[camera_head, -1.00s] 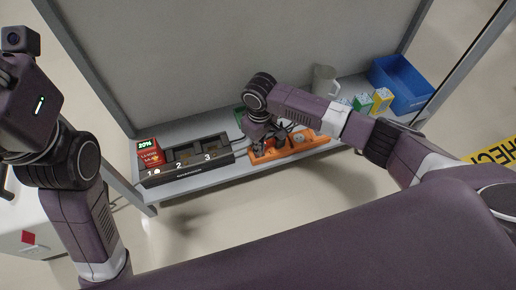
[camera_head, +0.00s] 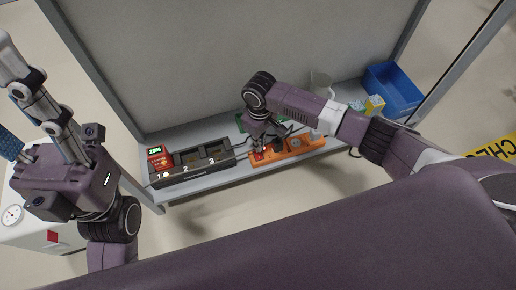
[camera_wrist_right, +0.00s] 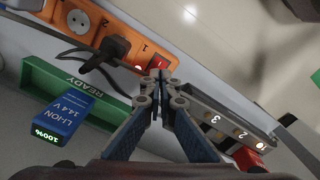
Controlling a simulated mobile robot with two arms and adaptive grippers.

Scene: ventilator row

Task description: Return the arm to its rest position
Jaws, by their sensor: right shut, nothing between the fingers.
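My right arm reaches over the shelf in the head view. Its gripper (camera_head: 259,147) is above the left end of the orange power strip (camera_head: 287,151). In the right wrist view the gripper (camera_wrist_right: 157,80) is shut and empty, its tips by the strip's red switch (camera_wrist_right: 160,64); I cannot tell whether they touch it. A black plug (camera_wrist_right: 112,48) sits in the strip. My left gripper (camera_head: 28,105) is raised at the left of the head view, partly cut off by the picture edge, so its opening is unclear.
The black charger (camera_head: 192,167) with a red battery (camera_head: 160,158) stands left of the strip. A green tray (camera_wrist_right: 75,92) with a blue battery (camera_wrist_right: 62,117) is near my right gripper. A jug (camera_head: 319,84), small boxes (camera_head: 374,104) and a blue bin (camera_head: 394,88) are at the right.

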